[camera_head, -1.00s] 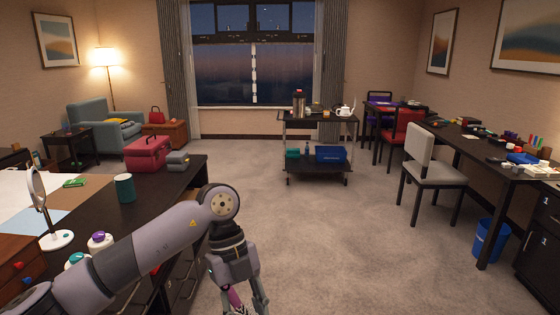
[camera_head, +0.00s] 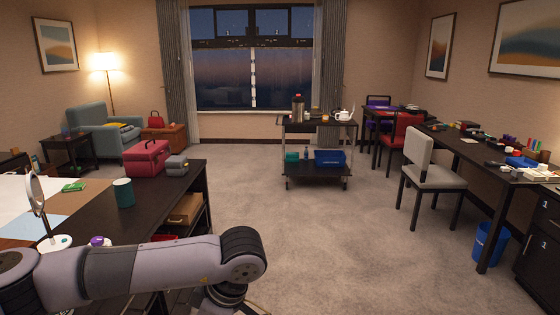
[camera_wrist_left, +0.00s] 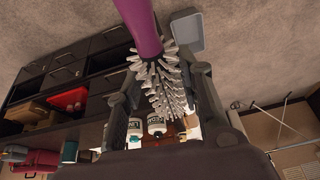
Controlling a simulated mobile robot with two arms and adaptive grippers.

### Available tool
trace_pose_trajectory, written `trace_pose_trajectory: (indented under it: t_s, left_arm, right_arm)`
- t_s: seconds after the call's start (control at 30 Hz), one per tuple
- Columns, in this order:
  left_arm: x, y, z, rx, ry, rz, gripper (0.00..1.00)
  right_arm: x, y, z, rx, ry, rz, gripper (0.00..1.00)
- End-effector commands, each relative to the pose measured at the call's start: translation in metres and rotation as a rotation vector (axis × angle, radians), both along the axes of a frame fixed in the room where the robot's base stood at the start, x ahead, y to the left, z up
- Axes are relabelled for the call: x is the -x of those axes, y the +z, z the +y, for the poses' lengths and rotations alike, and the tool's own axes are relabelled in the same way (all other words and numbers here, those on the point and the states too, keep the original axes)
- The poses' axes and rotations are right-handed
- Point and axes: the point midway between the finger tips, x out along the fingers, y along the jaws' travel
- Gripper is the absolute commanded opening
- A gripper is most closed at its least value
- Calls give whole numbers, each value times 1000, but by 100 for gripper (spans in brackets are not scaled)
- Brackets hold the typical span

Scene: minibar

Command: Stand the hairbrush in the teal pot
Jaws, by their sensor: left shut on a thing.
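The teal pot (camera_head: 123,193) stands upright on the dark counter at the left in the head view. It seems to show again as a small teal shape (camera_wrist_left: 69,151) at the lower left of the wrist view. The hairbrush, with a purple handle (camera_wrist_left: 140,24) and pale bristles (camera_wrist_left: 165,88), is held between the fingers of my left gripper (camera_wrist_left: 159,58), which is shut on it near the bristled head. In the head view my left arm hides the gripper and brush at the bottom edge. My right gripper is not in view.
A round mirror (camera_head: 38,195) and a purple-topped container (camera_head: 98,241) stand on the counter near my arm. Open floor lies right of the counter.

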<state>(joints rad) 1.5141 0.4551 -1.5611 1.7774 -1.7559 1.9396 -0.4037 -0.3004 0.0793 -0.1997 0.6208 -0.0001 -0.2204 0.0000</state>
Motion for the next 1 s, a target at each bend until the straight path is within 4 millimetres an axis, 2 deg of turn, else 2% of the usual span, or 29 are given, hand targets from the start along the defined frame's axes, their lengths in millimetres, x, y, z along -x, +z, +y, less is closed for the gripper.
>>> trace_pose_trajectory:
  t_s: [0.2, 0.6, 0.8, 1.0]
  left_arm:
    - [7, -3, 17, 5, -465, 4, 0]
    - [13, 0, 41, 1, -1112, 1, 0]
    - [16, 2, 48, 0, -1344, 2, 0]
    - [16, 4, 50, -4, -1431, 3, 0]
  right_arm:
    - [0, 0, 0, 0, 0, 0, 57]
    - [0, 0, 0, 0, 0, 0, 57]
    - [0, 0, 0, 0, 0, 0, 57]
    - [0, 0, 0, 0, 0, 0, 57]
